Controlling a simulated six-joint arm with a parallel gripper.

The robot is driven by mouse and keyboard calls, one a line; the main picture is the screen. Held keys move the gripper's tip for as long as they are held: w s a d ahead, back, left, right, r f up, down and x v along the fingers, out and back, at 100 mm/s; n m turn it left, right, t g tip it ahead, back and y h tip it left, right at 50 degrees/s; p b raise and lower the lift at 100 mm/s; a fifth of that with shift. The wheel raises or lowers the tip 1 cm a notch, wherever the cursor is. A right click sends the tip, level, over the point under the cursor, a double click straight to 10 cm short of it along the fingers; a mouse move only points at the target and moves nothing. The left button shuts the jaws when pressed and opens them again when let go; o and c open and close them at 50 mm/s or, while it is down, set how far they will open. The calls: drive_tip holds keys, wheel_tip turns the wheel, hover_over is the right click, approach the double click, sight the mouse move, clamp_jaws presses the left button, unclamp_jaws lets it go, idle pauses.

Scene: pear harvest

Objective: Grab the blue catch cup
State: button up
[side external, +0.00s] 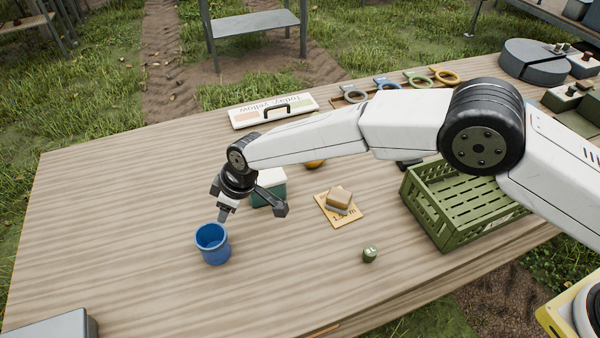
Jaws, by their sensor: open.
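The blue catch cup (213,246) stands upright on the wooden table, left of the middle in the side external view. Its open top faces up and its inside looks empty. My gripper (223,213) is open and points down just above the cup's back right rim. Nothing shows between its fingers. Whether a fingertip touches the rim or sits behind it, I cannot tell from this one view.
A teal and white box (270,190) stands right behind my gripper. A green crate (440,222) stands at right. The table left of the cup is clear.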

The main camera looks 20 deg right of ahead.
sight(218, 227)
drive_tip(key=shift+s+a+f, duration=0.1)
drive_tip(key=shift+a+f, duration=0.05)
drive_tip(key=shift+a, duration=0.15)
drive_tip(key=shift+f, duration=0.15)
drive_tip(key=shift+x, duration=1.15)
drive_tip(key=shift+a, duration=0.1)
drive_tip(key=shift+x, duration=2.55)
clamp_jaws()
